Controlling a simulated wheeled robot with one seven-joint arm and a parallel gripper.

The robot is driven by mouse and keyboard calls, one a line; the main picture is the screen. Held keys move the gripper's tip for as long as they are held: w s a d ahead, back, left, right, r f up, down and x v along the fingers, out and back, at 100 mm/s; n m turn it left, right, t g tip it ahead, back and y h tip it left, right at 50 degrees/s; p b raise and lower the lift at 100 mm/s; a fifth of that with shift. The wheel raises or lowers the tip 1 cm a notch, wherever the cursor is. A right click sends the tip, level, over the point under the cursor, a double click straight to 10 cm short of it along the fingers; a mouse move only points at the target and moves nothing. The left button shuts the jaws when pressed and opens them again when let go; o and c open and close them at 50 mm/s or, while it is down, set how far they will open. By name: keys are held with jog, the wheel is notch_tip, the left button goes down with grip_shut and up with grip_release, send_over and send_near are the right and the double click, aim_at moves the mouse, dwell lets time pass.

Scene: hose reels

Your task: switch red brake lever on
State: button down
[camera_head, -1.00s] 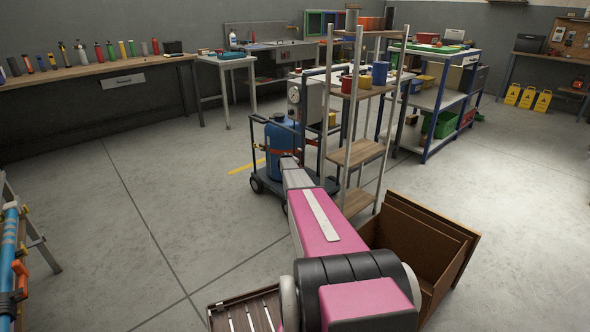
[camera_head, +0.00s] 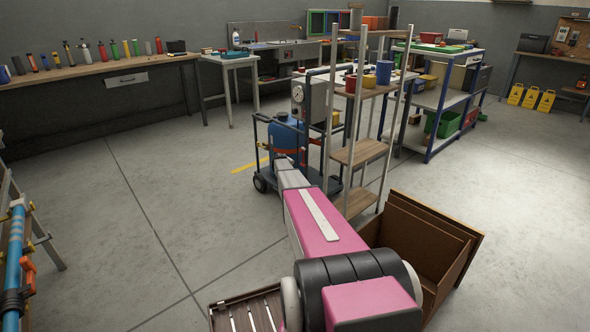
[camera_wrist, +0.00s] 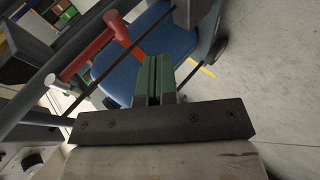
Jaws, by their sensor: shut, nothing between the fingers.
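A red lever (camera_wrist: 93,54) with a round-ended crosspiece shows at the upper left of the wrist view, in front of a blue rounded tank (camera_wrist: 178,38). My gripper (camera_wrist: 153,62) has green fingers that are shut with nothing between them. The fingertips appear close to the lever's lower right arm; I cannot tell whether they touch. In the head view the blue tank (camera_head: 284,140) stands in a dark wheeled cart (camera_head: 262,183), with an orange-red part (camera_head: 285,152) across it. My arm reaches toward the cart and hides the gripper there.
Dark cart bars (camera_wrist: 130,55) cross close around the fingers in the wrist view. A shelf rack (camera_head: 358,154) stands just right of the cart, with an open brown box (camera_head: 420,245) in front of it. The floor left of the cart is clear.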

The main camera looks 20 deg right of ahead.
jog(key=s+a+r, duration=0.1)
jog(key=s+a, duration=0.2)
jog(key=a, duration=0.1)
jog(key=shift+s+a+r, duration=0.25)
jog(key=shift+a+r, duration=0.05)
jog(key=shift+r, duration=0.05)
jog(key=s+a+r+m+g+y, duration=0.1)
jog(key=s+a, duration=0.7)
jog(key=s, duration=0.8)
jog(key=s+a+r+m+g+y, duration=0.2)
jog(key=s+a, duration=0.7)
jog(key=s, duration=0.7)
jog(key=s+a+r+m+g+y, duration=0.2)
jog(key=s+a, duration=0.7)
jog(key=s, duration=0.7)
notch_tip(320, 180, up, 3)
jog(key=shift+r+g+y, duration=0.1)
jog(key=shift+g+y, duration=0.7)
jog(key=shift+y, duration=0.3)
jog(key=shift+d, duration=0.1)
